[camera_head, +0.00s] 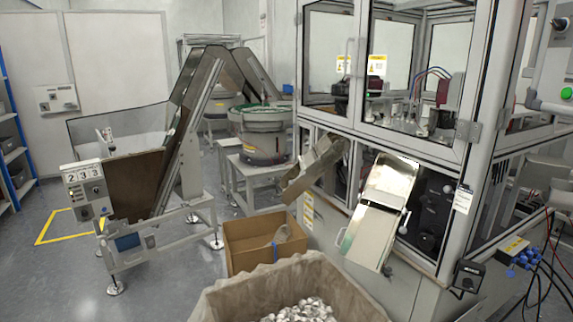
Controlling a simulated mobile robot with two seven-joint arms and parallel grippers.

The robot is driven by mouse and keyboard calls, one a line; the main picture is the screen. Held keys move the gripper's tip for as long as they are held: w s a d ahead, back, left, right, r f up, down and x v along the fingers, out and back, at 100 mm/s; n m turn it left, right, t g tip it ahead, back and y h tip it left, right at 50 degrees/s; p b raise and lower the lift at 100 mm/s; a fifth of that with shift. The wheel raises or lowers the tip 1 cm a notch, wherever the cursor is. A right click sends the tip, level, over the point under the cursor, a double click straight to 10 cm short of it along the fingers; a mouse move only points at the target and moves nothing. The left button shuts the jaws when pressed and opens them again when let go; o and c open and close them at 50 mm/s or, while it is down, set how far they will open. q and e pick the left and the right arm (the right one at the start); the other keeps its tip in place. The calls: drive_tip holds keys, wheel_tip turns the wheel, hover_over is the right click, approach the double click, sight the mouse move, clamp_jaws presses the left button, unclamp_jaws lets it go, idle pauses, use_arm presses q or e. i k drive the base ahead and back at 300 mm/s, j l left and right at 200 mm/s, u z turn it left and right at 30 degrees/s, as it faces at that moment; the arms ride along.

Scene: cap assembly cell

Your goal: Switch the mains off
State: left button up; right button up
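No switch in view can be read clearly as the mains switch. A grey box with a dark knob (469,276) is fixed low at the machine's right corner, with cables near it. A control panel (86,191) with knobs and a display reading 233 sits on the feeder at the left. A pale wall box (57,98) with a small dark control hangs on the back wall. A green button (566,93) shows at the right edge. The knob positions are too small to tell. Neither of my grippers is in view.
A glazed machine cabinet (468,150) fills the right. A lined bin (330,283) of metallic caps stands at the front, with a cardboard box (240,250) behind it. Loose cables (545,265) hang at the right. Grey floor (165,270) is free at the left front.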

sight(467, 284)
drive_tip(key=z, duration=1.25)
